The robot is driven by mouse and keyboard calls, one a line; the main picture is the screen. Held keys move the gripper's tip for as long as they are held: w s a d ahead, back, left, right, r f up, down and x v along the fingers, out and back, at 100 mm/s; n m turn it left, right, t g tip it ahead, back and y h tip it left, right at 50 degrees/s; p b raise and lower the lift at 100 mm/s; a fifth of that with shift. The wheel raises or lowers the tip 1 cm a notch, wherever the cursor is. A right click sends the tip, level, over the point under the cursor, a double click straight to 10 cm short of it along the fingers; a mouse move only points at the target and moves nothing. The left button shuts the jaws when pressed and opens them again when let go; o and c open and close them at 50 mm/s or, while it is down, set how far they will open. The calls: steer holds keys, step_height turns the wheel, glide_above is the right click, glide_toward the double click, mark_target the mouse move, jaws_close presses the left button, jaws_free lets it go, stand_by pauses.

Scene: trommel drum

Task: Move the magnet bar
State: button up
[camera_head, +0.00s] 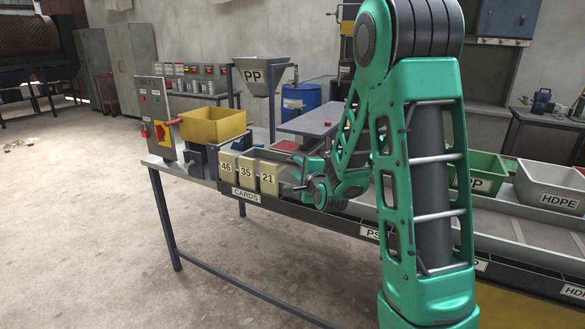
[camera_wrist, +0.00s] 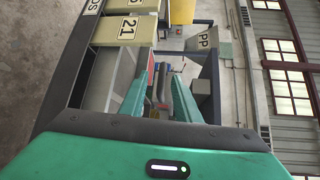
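My gripper (camera_wrist: 158,88) shows in the wrist view as two green fingers standing apart, with a gap between them. Beyond or between the fingertips lies a narrow grey and red shape (camera_wrist: 162,76); I cannot tell whether it is the magnet bar or whether a finger touches it. I cannot identify the magnet bar for certain in either view.
Cards 46 and 35 stand left of 21 in the CARDS rack (camera_head: 246,196). A yellow bin (camera_head: 212,125) and a control panel (camera_head: 152,115) stand at the table's left end. A PP hopper (camera_head: 263,75) stands behind. Green PP (camera_head: 486,167) and white HDPE bins (camera_head: 551,185) are right.

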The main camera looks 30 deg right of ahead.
steer(key=v, duration=0.6)
steer(key=shift+a, duration=0.1)
stand_by(0.3)
steer(key=shift+f, duration=0.1)
steer(key=s+a+f+n+g+y, duration=0.1)
steer(key=s+n+g, duration=0.6)
steer(key=s, duration=1.2)
steer(key=s+a+f+n+g+y, duration=0.1)
steer(key=s+n+g, duration=0.7)
steer(key=s, duration=1.1)
step_height(320, 180, down, 2)
steer(key=shift+s+a+f+n+g+y, duration=0.25)
steer(key=shift+s+a+g+y, duration=0.2)
steer(key=shift+y, duration=0.35)
steer(key=shift+d, duration=0.1)
